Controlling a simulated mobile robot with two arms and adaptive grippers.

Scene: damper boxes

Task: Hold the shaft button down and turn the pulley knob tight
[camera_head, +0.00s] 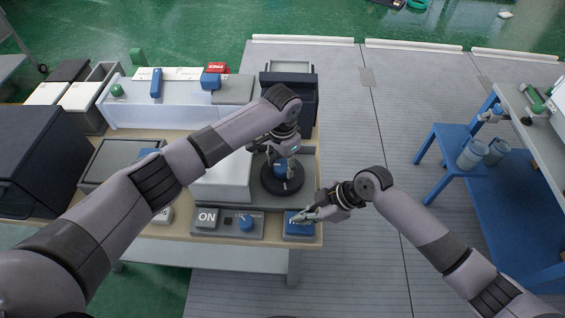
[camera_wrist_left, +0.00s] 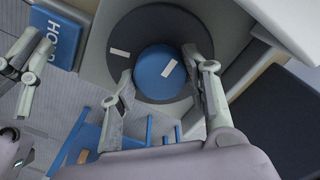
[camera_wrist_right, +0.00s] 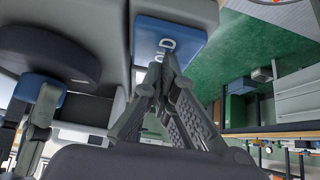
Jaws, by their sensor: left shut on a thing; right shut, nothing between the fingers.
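The blue pulley knob (camera_wrist_left: 160,72) sits in the middle of a dark round pulley (camera_head: 282,183), which carries a pale mark; another pale mark is on the knob. My left gripper (camera_head: 284,168) is shut on the knob, one finger on each side in the left wrist view (camera_wrist_left: 163,78). The blue shaft button (camera_head: 299,230), lettered HOLD, is at the bench's front right corner. It also shows in the right wrist view (camera_wrist_right: 178,38). My right gripper (camera_head: 298,219) is shut and empty, its fingertips at the button and covering part of its lettering. Whether the button is pressed down I cannot tell.
An ON button (camera_head: 207,217) and a small blue knob (camera_head: 246,223) lie along the bench front, left of the shaft button. A white housing (camera_head: 222,178) stands left of the pulley.

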